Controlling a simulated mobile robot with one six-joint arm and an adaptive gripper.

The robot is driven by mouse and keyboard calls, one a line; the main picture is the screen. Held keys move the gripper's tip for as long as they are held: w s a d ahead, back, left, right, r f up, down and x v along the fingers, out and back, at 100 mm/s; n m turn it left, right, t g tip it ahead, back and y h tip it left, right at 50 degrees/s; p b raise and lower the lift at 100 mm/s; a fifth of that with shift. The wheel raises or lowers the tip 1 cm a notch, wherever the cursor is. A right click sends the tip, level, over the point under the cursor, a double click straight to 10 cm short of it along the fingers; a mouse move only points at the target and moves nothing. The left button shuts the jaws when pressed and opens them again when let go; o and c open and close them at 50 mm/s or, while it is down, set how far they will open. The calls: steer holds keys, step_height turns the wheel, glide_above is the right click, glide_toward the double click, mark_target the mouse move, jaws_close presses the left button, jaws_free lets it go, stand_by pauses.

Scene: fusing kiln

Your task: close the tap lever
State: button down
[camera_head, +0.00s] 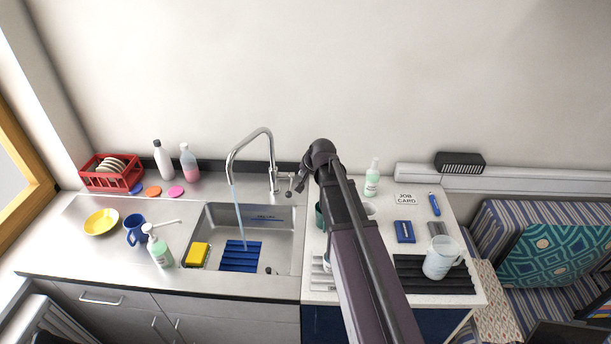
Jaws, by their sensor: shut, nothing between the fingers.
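The chrome tap (271,158) stands behind the sink with its curved spout reaching left and forward. A thin blue stream of water (237,215) runs from the spout into the sink. The tap lever (284,179) is at the right side of the tap's base; it is small here and its exact angle is hard to tell. My gripper (296,186) is small and dark, shut and empty, just right of the lever. I cannot tell whether it touches the lever. My arm comes up from the lower right and hides part of the worktop.
The steel sink (283,213) holds a blue rack (240,256), with a yellow sponge (197,254) at its left. A soap bottle (160,251), blue mug (134,228) and red dish rack (100,183) stand left. A green bottle (372,178) and a jug (442,258) stand right.

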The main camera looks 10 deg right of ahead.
steer(key=b, duration=0.5)
glide_toward(291, 184)
steer(key=shift+s+a+f+b, duration=0.2)
steer(key=shift+a+f+b, duration=0.2)
steer(key=shift+f+b, duration=0.25)
steer(key=shift+s+a+f+b, duration=0.2)
steer(key=shift+a+f+b, duration=0.2)
steer(key=shift+f+b, duration=0.25)
steer(key=shift+s+a+f+b, duration=0.15)
steer(key=shift+a+f+b, duration=0.3)
steer(key=shift+f, duration=0.3)
steer(key=shift+d, duration=0.1)
steer(key=shift+d, duration=0.1)
